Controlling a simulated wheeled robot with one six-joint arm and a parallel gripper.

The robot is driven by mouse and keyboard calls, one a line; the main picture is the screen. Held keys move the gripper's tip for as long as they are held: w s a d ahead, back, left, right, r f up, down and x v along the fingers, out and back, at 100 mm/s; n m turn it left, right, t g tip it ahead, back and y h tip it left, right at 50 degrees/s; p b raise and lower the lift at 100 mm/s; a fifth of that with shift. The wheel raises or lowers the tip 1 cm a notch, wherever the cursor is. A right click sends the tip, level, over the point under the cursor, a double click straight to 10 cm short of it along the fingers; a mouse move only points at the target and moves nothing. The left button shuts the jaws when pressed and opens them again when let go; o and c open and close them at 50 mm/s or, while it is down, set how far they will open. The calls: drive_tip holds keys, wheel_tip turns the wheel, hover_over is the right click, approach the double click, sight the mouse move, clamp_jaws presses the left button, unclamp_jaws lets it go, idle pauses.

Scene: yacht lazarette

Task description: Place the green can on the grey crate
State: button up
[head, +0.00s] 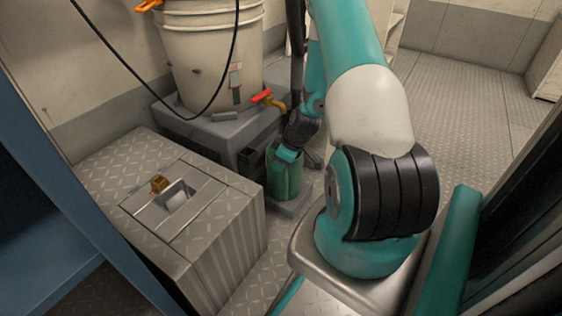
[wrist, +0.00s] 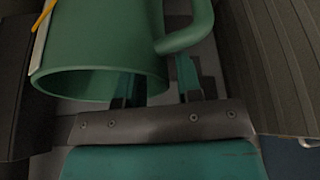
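The green can (head: 284,180), a mug-like vessel with a handle, stands upright low down at the centre of the head view, on or just above a low grey slab (head: 297,205). In the wrist view the green can (wrist: 95,45) fills the upper left, its rim facing me and its handle at the right. My gripper (head: 288,153) is at the can's top. In the wrist view, one finger of my gripper (wrist: 160,88) overlaps the rim and the other lies below the handle. Whether they press on the can is unclear. A grey crate-like box (head: 215,128) stands behind, under a bucket.
A white bucket (head: 212,55) with a red-handled tap (head: 265,97) occupies the box behind the can. A metal tread-plate locker (head: 225,235) with a recessed latch and a brass padlock (head: 158,184) stands at left. Open floor (head: 455,105) lies at the right rear.

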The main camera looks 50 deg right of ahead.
drive_tip(key=p+v, duration=0.7)
drive_tip(key=v, duration=0.5)
drive_tip(key=w+a+r+n+g+y, duration=0.1)
drive_tip(key=w+a+r, duration=0.2)
drive_tip(key=a+r, duration=0.6)
drive_tip(key=w+a+r+n+y, duration=0.1)
drive_tip(key=w+a+r, duration=0.3)
drive_tip(key=a+r, duration=0.5)
drive_tip(key=s+a+r+g+y, duration=0.1)
drive_tip(key=s+a+r, duration=0.2)
drive_tip(key=a, duration=0.4)
drive_tip(key=s+a+r+g, duration=0.1)
drive_tip(key=s+a+r, duration=0.2)
drive_tip(key=a, duration=0.4)
drive_tip(key=s+a+r, duration=0.2)
drive_tip(key=s+a, duration=0.1)
drive_tip(key=s, duration=0.3)
drive_tip(key=s+a+r+n+g, duration=0.1)
drive_tip(key=s+a+r, duration=0.2)
drive_tip(key=s, duration=0.3)
drive_tip(key=shift+a, duration=0.65)
